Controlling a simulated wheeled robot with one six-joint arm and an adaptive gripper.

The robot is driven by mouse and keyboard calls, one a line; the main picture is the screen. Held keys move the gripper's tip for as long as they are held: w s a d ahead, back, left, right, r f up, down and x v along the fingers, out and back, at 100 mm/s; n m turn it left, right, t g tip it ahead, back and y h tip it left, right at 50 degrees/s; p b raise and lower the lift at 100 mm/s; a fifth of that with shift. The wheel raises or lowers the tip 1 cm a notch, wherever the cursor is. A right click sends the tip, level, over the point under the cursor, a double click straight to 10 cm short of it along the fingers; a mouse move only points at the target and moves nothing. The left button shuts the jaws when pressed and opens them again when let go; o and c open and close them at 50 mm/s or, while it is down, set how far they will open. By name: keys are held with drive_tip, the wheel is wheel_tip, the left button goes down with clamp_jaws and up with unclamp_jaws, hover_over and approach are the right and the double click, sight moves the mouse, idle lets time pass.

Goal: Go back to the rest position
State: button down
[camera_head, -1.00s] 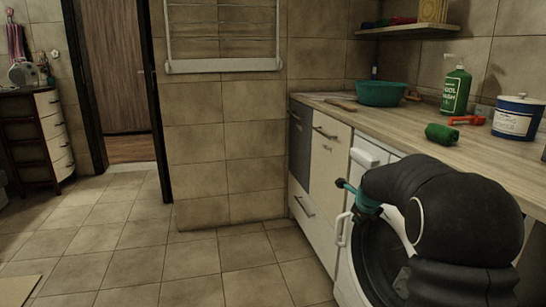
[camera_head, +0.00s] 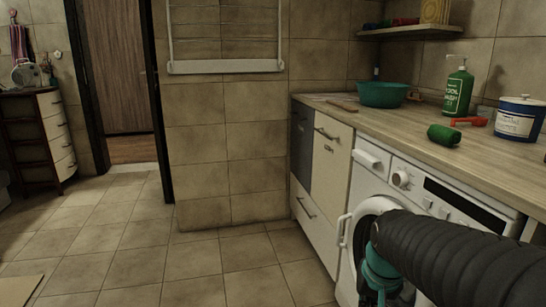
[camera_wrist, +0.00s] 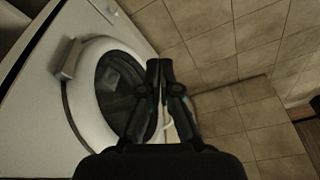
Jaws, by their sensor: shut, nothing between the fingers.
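My gripper (camera_wrist: 159,68) shows in the wrist view with its two dark fingers together and nothing between them. It is in front of the washing machine, whose round door (camera_wrist: 82,95) fills the left of that view. In the head view, my black sleeved arm reaches in from the lower right, in front of the white washing machine (camera_head: 400,178). The fingertips cannot be made out in the head view. I cannot tell whether the gripper touches the door.
The wooden counter (camera_head: 400,134) holds a teal basin (camera_head: 383,94), a green bottle (camera_head: 457,90), a green roll-like item (camera_head: 443,135), a red item (camera_head: 468,121) and a white-and-blue tub (camera_head: 518,118). The tiled floor (camera_head: 130,240) is open to the left. A drawer chest (camera_head: 55,130) stands far left.

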drive_tip(key=s+a+r+n+t, duration=0.1)
drive_tip(key=s+r, duration=0.1)
drive_tip(key=s, duration=0.3)
drive_tip(key=s+a+r+n+t, duration=0.1)
drive_tip(key=s+a, duration=0.1)
drive_tip(key=s, duration=0.4)
drive_tip(key=shift+s+r+n, duration=0.25)
drive_tip(key=shift+r+n, duration=0.05)
drive_tip(key=shift+r, duration=0.05)
